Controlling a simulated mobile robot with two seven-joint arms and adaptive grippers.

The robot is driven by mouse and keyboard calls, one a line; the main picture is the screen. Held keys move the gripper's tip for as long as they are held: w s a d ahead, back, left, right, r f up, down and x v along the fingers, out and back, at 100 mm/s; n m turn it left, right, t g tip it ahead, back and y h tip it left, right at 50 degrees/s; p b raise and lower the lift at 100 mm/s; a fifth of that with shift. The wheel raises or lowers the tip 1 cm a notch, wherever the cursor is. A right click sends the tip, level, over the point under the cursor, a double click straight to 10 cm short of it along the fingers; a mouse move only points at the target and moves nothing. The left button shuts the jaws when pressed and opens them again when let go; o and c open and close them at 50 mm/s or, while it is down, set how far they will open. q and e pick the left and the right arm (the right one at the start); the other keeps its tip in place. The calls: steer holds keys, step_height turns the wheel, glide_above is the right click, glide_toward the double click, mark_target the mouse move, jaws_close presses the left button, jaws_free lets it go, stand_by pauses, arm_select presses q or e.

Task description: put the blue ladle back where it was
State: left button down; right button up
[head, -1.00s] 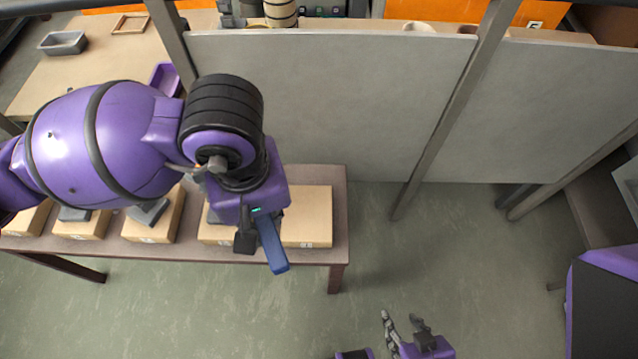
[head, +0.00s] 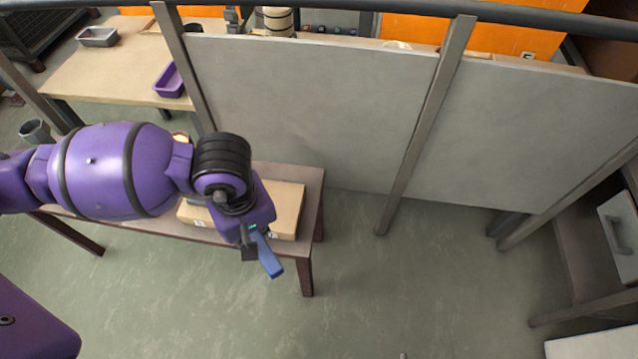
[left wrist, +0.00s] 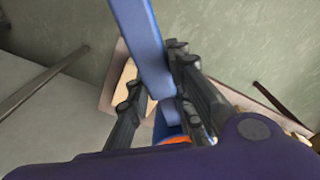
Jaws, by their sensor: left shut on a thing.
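The blue ladle (head: 268,257) is held by my left gripper (head: 250,243), with a flat blue length sticking out past the fingers toward the lower right in the head view. In the left wrist view the blue ladle (left wrist: 143,45) runs up between the dark fingers of my left gripper (left wrist: 158,105), which are shut on it. Some orange shows by its lower end there. The gripper is over the front edge of the brown table (head: 312,210). My right gripper is not in view.
A cardboard-coloured box (head: 288,205) lies on the table beneath my left arm. Large grey panels (head: 310,110) stand behind it on metal posts. A farther table holds a purple tray (head: 170,82) and a grey tray (head: 98,37).

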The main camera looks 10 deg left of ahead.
arm_select(q)
steer(key=shift+s+f, duration=0.15)
steer(key=shift+f, duration=0.1)
steer(key=w+d+f, duration=0.1)
steer(key=w+f, duration=0.2)
steer(key=w, duration=0.1)
steer(key=w+d+f, duration=0.2)
steer(key=w+f, duration=0.1)
steer(key=w, duration=0.1)
steer(key=w+d+f, duration=0.2)
steer(key=w+f, duration=0.1)
steer(key=w, duration=0.2)
steer(key=shift+f, duration=0.35)
steer(key=shift+d+f, duration=0.1)
steer(key=shift+f, duration=1.55)
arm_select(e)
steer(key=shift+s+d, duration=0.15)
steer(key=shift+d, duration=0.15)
arm_select(q)
steer(key=shift+f, duration=0.1)
steer(key=c, duration=1.6)
jaws_free()
steer(key=shift+c, duration=0.2)
steer(key=shift+o, duration=0.4)
